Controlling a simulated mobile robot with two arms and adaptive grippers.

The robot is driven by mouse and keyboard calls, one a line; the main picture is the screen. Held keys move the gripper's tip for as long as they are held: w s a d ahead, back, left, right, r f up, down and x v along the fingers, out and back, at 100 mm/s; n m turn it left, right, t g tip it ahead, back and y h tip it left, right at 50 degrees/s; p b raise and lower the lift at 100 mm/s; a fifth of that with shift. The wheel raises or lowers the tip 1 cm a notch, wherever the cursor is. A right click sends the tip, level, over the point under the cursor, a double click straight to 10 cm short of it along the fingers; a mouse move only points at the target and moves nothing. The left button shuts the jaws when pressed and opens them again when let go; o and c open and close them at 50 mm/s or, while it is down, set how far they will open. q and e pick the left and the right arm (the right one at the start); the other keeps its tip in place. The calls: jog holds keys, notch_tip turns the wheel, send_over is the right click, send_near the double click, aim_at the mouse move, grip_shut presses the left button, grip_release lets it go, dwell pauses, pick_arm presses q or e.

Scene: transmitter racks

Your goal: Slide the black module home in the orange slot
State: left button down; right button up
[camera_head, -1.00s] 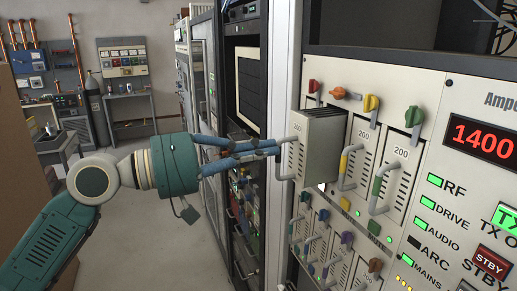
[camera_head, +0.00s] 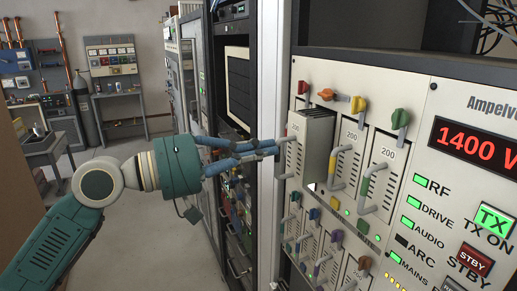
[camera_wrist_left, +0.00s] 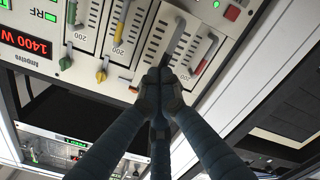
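The module hides most of the slot's inside and the neighbouring red-marked module, whose handle (camera_wrist_left: 205,55) shows in the left wrist view. My right gripper is not in view.
To the right, the yellow-marked module (camera_head: 347,155) and green-marked module (camera_head: 380,175) sit flush under yellow (camera_head: 357,104) and green (camera_head: 400,119) knobs. A lower row of smaller modules (camera_head: 325,250) has handles jutting out. An open aisle floor (camera_head: 125,215) lies left.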

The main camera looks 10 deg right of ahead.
aim_at(293, 140)
pick_arm(q)
jog(key=shift+w+d+p, duration=0.15)
jog(key=shift+d+p, duration=0.15)
jog(key=shift+d, duration=0.35)
jog(key=shift+p+x, duration=1)
jog(key=shift+x, duration=1.6)
